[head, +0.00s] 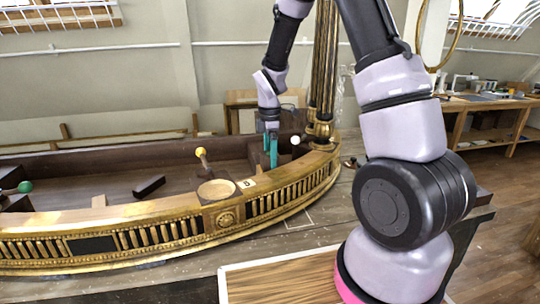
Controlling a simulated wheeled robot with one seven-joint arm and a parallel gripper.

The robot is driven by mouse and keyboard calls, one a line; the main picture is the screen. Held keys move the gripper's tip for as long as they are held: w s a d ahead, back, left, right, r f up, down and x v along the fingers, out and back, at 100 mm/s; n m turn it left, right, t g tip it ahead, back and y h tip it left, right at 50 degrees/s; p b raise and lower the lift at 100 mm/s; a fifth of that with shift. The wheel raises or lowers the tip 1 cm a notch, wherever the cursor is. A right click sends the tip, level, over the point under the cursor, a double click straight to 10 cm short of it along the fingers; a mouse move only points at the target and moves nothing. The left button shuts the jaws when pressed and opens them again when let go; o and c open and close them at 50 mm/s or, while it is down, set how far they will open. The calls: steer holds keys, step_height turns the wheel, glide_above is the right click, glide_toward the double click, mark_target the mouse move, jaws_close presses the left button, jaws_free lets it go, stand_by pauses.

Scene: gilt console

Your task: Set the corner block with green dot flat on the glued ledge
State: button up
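My gripper (270,150), with two teal fingers, points down inside the back right part of the curved gilt console (226,218). Dark blocky wood stands around the fingertips, and I cannot tell whether any of it is between them. A green ball (25,187) shows at the far left beside dark wood; I cannot tell whether it is the corner block's green dot. No block with a green dot is clear. A pale patch (98,201) lies on the inner side at the left, and another (247,184), with a dark mark, at the right; I cannot tell which is the glued ledge.
A yellow-tipped peg (202,157) leans above a round pale disc (216,189) on the rim. A loose dark block (149,186) lies inside the console. A white ball (295,140) and a gilt column (323,80) stand close right of my gripper. The middle of the console's interior has free room.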

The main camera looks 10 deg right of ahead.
step_height(320, 180, up, 11)
steer(key=s+d+r+m+t+y, duration=0.1)
steer(key=s+d+r+m+t, duration=0.2)
steer(key=s+r+m, duration=0.5)
steer(key=s+d+r+m+t+y, duration=0.1)
steer(key=s+r+m+t, duration=0.3)
steer(key=s+r+m, duration=0.4)
steer(key=s+d+m, duration=0.1)
steer(key=s+m, duration=0.5)
steer(key=shift+s+d+r, duration=0.2)
steer(key=shift+d+r, duration=0.15)
steer(key=shift+d, duration=0.05)
